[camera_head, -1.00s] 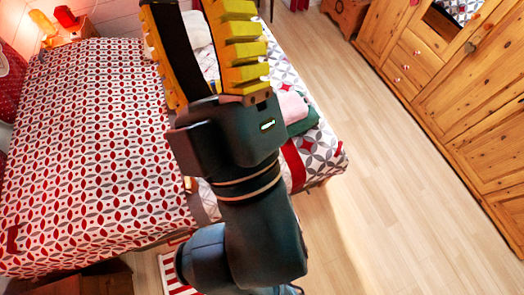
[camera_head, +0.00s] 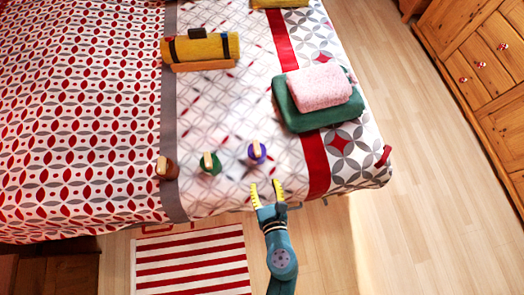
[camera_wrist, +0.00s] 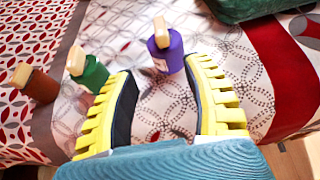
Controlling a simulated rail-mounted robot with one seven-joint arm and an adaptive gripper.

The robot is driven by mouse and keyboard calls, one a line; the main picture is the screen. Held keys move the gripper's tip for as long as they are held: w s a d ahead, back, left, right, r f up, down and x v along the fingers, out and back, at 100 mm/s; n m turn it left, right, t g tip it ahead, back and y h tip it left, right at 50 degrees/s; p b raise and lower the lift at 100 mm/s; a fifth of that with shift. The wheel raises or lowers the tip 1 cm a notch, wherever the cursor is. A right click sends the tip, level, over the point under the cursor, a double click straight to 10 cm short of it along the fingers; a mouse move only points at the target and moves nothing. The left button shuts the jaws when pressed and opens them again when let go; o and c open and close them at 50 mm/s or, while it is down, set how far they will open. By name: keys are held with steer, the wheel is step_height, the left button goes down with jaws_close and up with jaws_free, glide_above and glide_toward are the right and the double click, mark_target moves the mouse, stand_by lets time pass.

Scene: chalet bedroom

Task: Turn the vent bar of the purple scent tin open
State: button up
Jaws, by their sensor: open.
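The purple scent tin (camera_head: 257,155) stands upright on the bed near its front edge, with a pale wooden vent bar (camera_wrist: 161,32) on top. In the wrist view the tin (camera_wrist: 167,56) is just beyond the fingertips, centred between them and apart from both. My gripper (camera_head: 266,189) is open and empty, its yellow ribbed fingers pointing at the tin; in the wrist view the gripper (camera_wrist: 165,75) fills the foreground. A green tin (camera_head: 210,164) and a brown tin (camera_head: 167,168), each with a pale bar, stand to the left of the purple one.
Folded green (camera_head: 290,104) and pink (camera_head: 318,87) cloths lie behind and right of the purple tin. A yellow roll (camera_head: 205,48) lies farther back on the bed. A red-striped rug (camera_head: 190,265) and open wooden floor (camera_head: 400,240) lie in front and right.

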mark_target(258, 152)
steer(key=b+x, duration=0.1)
steer(key=x, duration=0.4)
steer(key=b+x, duration=0.2)
steer(key=x, duration=0.3)
steer(key=b+x, duration=0.1)
steer(key=x, duration=0.4)
steer(key=shift+w+r+b, duration=0.25)
steer(key=shift+w+b, duration=0.1)
steer(key=shift+w, duration=0.1)
steer(key=shift+w+f, duration=0.1)
steer(key=shift+w, duration=0.4)
steer(key=shift+s, duration=0.1)
jaws_close()
